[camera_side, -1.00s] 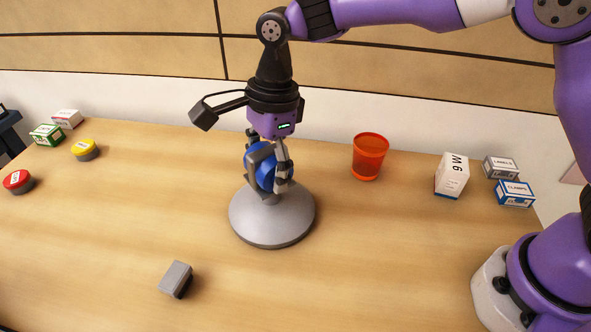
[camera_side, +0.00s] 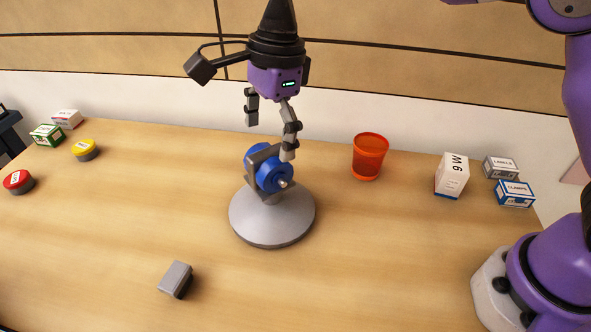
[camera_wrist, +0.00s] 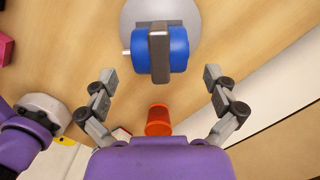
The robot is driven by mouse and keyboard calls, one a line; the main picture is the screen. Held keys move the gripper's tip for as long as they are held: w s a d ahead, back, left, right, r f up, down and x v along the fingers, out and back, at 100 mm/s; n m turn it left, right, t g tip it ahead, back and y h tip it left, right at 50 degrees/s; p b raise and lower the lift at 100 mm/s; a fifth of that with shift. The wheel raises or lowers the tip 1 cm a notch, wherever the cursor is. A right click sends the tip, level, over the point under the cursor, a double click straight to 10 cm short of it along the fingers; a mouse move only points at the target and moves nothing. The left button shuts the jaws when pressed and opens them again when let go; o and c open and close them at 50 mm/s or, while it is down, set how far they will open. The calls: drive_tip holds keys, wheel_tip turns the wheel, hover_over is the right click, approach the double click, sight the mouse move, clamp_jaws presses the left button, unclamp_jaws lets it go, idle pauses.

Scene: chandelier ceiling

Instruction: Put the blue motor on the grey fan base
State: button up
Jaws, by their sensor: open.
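The blue motor (camera_side: 274,177) sits in the grey bracket at the top of the grey fan base (camera_side: 270,222), its pale shaft pointing to the lower right in the side view. The base's round foot stands flat on the table. My gripper (camera_side: 269,138) is above the motor, open and empty, its fingers apart and clear of the motor. In the wrist view the motor (camera_wrist: 178,49) lies beyond the spread fingertips of my gripper (camera_wrist: 160,75), with the dark bracket across its middle and part of the round base (camera_wrist: 135,14) behind it.
An orange cup (camera_side: 369,157) stands right of the base. A white box (camera_side: 452,176) and two small boxes stand farther right. A grey block (camera_side: 176,279) lies in front. Red (camera_side: 18,181) and yellow (camera_side: 86,150) round items and small boxes are at the left. Table around the base is clear.

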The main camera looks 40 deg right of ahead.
drive_tip(key=shift+d+r, duration=0.25)
drive_tip(key=shift+r, duration=0.85)
drive_tip(key=s+d+r+n+t, duration=0.3)
drive_tip(key=s+d+r+n, duration=0.25)
drive_tip(key=d+n, duration=0.35)
drive_tip(key=s+d+f+n+t+h, duration=0.1)
drive_tip(key=s+d+f+n+t, duration=0.1)
drive_tip(key=s+d+f+n, duration=0.3)
drive_tip(key=s+d+n, duration=0.4)
drive_tip(key=d, duration=0.1)
drive_tip(key=shift+s+d+t+h, duration=0.3)
drive_tip(key=shift+h, duration=0.1)
